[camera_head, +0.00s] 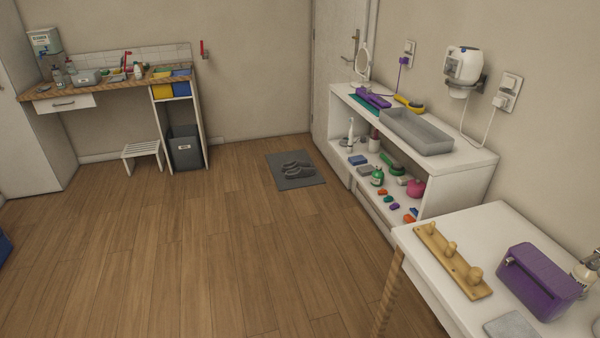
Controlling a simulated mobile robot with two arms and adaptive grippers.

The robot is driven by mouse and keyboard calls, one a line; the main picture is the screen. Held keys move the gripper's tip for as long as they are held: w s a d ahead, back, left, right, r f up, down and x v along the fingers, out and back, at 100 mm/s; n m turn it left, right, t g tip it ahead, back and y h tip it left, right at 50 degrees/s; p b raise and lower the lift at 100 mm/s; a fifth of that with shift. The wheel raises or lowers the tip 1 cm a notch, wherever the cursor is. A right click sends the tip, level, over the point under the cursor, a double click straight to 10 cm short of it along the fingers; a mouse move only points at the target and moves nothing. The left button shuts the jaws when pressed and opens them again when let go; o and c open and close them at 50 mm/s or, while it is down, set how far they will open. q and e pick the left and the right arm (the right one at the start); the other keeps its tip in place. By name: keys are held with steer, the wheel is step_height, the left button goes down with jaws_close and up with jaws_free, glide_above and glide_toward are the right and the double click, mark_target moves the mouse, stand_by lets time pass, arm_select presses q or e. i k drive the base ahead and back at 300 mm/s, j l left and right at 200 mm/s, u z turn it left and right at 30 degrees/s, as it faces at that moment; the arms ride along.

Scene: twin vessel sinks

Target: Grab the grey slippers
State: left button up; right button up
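The grey slippers (297,169) lie side by side on a dark grey mat (284,183) on the wooden floor, near the back wall and left of the white door. They are small and far off in the head view. Neither my left nor my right gripper shows in this view, and nothing covers the slippers.
A white shelf unit (474,162) with many small items stands along the right wall. A white table (430,285) with a wooden peg rack (449,262) is at the near right. A white step stool (143,150) stands at the back left. The middle floor is clear.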

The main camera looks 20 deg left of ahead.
mark_target(296, 169)
steer(key=i+j+u, duration=0.35)
steer(key=i+j, duration=0.15)
steer(key=i, duration=0.3)
steer(key=i+j+u, duration=0.35)
steer(key=i, duration=0.55)
steer(key=i+u, duration=0.35)
steer(key=i, duration=2.5)
steer(key=i+j+z, duration=0.15)
steer(key=i+z, duration=0.35)
steer(key=i, duration=0.15)
steer(key=i+j+z, duration=0.45)
steer(key=i, duration=0.15)
steer(key=i+j+z, duration=0.5)
steer(key=i, duration=0.05)
